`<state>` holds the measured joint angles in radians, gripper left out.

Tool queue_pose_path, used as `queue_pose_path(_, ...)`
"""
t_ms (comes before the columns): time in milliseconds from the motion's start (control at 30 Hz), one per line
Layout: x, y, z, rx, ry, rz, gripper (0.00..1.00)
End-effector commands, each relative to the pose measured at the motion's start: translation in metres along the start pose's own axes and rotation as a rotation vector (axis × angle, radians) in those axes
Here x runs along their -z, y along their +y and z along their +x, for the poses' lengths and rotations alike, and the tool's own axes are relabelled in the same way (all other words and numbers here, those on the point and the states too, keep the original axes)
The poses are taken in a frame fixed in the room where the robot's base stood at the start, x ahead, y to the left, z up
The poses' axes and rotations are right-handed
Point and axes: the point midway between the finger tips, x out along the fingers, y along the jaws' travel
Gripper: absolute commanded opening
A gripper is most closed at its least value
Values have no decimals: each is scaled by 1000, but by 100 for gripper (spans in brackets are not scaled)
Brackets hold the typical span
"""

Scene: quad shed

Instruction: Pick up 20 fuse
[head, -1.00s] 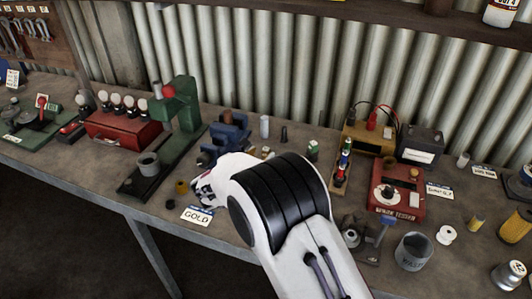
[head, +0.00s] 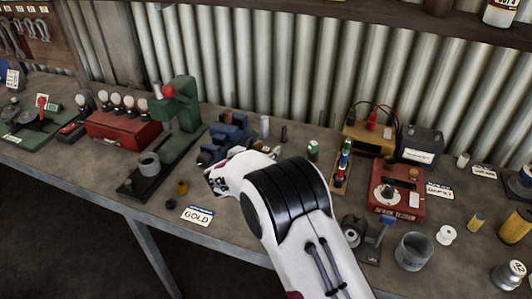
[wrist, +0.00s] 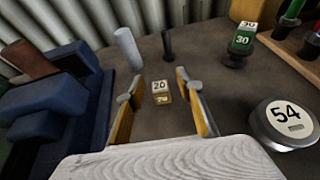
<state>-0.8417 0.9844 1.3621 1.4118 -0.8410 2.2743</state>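The 20 fuse (wrist: 161,91) is a small yellow block with a white top marked 20. It stands on the bench in the wrist view. My gripper (wrist: 155,88) is open, with its yellow-sided fingers to the left and right of the fuse in the picture. The fuse looks just beyond or between the fingertips; I cannot tell contact or exact depth. In the head view my arm hides the fuse and the fingers.
A green 30 fuse (wrist: 242,42) and a round piece marked 54 (wrist: 286,124) stand to the right. A blue vise (wrist: 50,115) is close on the left. A pale cylinder (wrist: 128,48) and dark peg (wrist: 168,45) stand behind the fuse.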

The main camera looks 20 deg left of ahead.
Motion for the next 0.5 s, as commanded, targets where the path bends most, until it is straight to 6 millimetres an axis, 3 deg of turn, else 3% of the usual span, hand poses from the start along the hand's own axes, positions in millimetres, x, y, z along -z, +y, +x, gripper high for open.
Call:
queue_pose_path(300,0,0,0,0,0,0,36)
queue_pose_path(433,0,0,0,0,0,0,5)
queue_pose_path(500,0,0,0,0,0,0,4)
